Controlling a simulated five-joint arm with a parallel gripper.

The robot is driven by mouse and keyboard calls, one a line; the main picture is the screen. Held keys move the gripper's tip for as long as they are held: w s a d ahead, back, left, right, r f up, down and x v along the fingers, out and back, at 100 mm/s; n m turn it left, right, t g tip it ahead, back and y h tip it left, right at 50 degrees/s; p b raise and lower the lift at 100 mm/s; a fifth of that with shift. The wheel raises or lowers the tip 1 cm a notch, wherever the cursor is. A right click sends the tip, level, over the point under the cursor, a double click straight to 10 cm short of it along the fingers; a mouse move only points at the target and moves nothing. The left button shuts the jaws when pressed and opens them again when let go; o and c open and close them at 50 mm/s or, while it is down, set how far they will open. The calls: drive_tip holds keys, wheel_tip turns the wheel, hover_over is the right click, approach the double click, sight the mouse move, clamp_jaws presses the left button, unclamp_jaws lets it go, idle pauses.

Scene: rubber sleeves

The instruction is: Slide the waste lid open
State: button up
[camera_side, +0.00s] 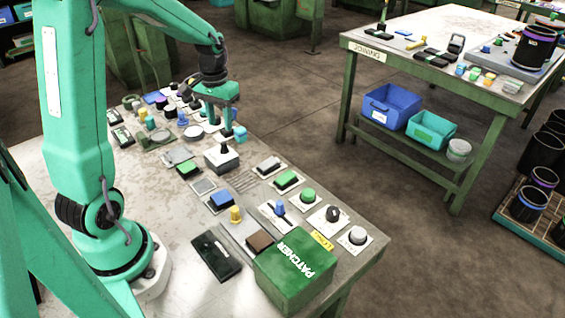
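My gripper (217,128) hangs low over the far half of the workbench, pointing down, with its two dark fingers apart. I see no clear gap or contact between the fingers and this block, and nothing shows held. No part in view carries a readable waste label, so I cannot tell which piece is the waste lid. Several small panels with buttons, knobs and plates cover the bench.
A green box marked PATCHER (294,270) stands at the bench's near right corner, beside a black case (216,255). A blue button (220,200), a yellow knob (236,214) and a black dial (333,214) stand up from the bench. The bench's left part is clear.

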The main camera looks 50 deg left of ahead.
sight(223, 143)
drive_tip(key=shift+a+f, duration=0.1)
drive_tip(key=shift+f, duration=3.9)
clamp_jaws()
